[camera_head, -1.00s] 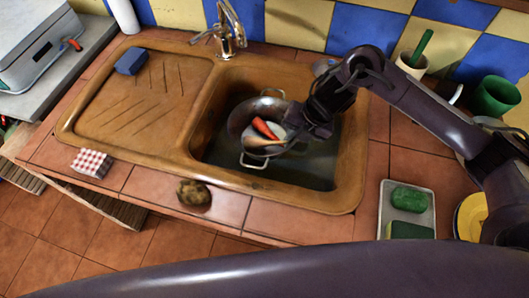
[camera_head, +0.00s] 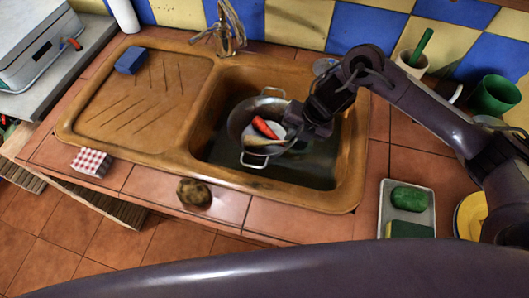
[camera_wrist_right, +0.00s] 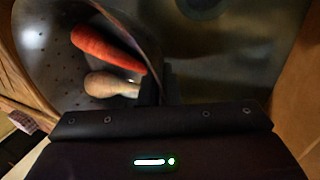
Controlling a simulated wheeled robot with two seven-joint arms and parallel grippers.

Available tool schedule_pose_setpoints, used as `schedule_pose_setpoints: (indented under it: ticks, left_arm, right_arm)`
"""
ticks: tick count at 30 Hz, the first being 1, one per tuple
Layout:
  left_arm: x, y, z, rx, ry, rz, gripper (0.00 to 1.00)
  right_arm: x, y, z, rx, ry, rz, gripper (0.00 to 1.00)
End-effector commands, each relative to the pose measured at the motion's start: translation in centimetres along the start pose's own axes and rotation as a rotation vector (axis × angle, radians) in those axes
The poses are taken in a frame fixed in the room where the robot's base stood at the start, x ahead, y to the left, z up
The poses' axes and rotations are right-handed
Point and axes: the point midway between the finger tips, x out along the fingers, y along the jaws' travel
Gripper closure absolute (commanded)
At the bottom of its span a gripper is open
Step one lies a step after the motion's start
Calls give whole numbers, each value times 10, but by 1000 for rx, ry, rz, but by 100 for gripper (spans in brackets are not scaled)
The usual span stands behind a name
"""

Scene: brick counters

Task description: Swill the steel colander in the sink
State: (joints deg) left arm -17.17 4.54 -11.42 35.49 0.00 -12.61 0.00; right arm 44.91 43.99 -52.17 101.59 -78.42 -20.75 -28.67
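The steel colander (camera_head: 238,122) is in the right basin of the brown sink (camera_head: 352,165), low over or in the dark water; I cannot tell whether it touches the bottom. It has two loop handles and holds a carrot (camera_head: 264,127) and a pale vegetable (camera_wrist_right: 110,85). My right gripper (camera_head: 298,122) is at the colander's right side. In the right wrist view the colander's wall (camera_wrist_right: 60,40) runs into the right gripper's fingers (camera_wrist_right: 158,90), which look closed on its rim. My left gripper is not in view.
The tap (camera_head: 228,30) stands behind the sink. A blue sponge (camera_head: 131,61) lies on the drainboard. A tray (camera_head: 384,215) with green scrubbers and a green cup (camera_head: 494,97) are at right.

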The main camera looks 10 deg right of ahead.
Motion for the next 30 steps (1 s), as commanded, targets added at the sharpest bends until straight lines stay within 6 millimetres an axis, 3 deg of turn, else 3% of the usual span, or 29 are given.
schedule_pose_setpoints:
  ticks: [13, 30]
  left_arm:
    - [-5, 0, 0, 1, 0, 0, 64]
    - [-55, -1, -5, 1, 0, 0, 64]
  right_arm:
    - [-6, 3, 0, 0, -1, 2, 100]
    - [-59, 23, 0, -1, -1, 2, 100]
